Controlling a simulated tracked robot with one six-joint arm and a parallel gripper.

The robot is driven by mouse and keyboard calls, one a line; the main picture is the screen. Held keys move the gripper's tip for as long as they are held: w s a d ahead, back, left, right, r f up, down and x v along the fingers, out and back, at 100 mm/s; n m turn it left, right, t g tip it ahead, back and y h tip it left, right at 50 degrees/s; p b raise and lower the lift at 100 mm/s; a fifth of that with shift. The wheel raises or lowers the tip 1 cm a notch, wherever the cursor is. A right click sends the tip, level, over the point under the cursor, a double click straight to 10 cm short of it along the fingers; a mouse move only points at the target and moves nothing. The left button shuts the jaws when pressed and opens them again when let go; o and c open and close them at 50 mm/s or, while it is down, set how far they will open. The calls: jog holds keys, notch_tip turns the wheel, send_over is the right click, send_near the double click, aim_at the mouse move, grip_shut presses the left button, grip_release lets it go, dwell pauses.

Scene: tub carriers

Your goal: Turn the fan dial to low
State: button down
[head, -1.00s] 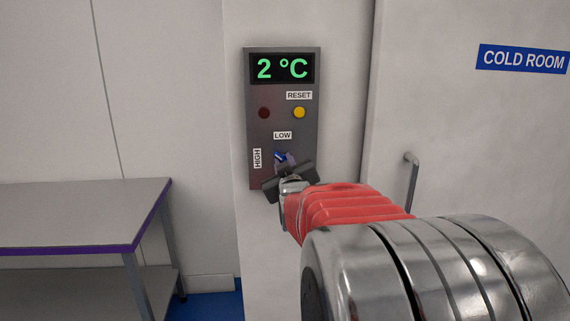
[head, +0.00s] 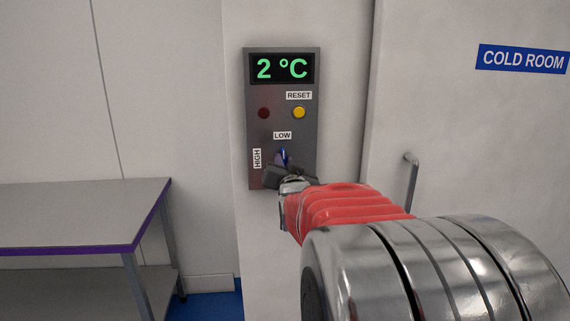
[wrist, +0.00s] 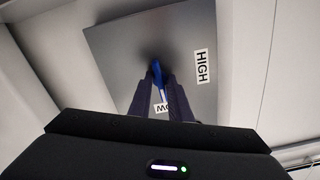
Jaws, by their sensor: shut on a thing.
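The fan dial (head: 283,155) is a blue knob with a pale pointer line, low on the grey control panel (head: 255,125). The LOW label (head: 282,135) is above it and the HIGH label (head: 257,158) to its left. In the head view the pointer looks nearly upright, towards LOW. My gripper (head: 284,168) is at the panel, shut on the dial. In the wrist view the dial (wrist: 157,73) sits between the two dark fingers (wrist: 162,95), its pale line running towards the partly hidden LOW label (wrist: 161,107). The fingers hide part of the dial.
The panel's display (head: 282,68) reads 2 °C. A yellow button (head: 299,113) under RESET and a dark red lamp (head: 264,113) are above the dial. A door handle (head: 411,180) is at right. A steel table (head: 80,215) stands at left.

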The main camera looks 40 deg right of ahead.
jog(key=shift+f+m, duration=0.15)
jog(key=shift+m, duration=0.15)
jog(key=c, duration=1.6)
grip_release()
jog(key=shift+c, duration=0.2)
jog(key=shift+s, duration=0.1)
jog(key=v, duration=1.3)
jog(key=shift+s+a, duration=0.25)
jog(key=shift+a, duration=0.05)
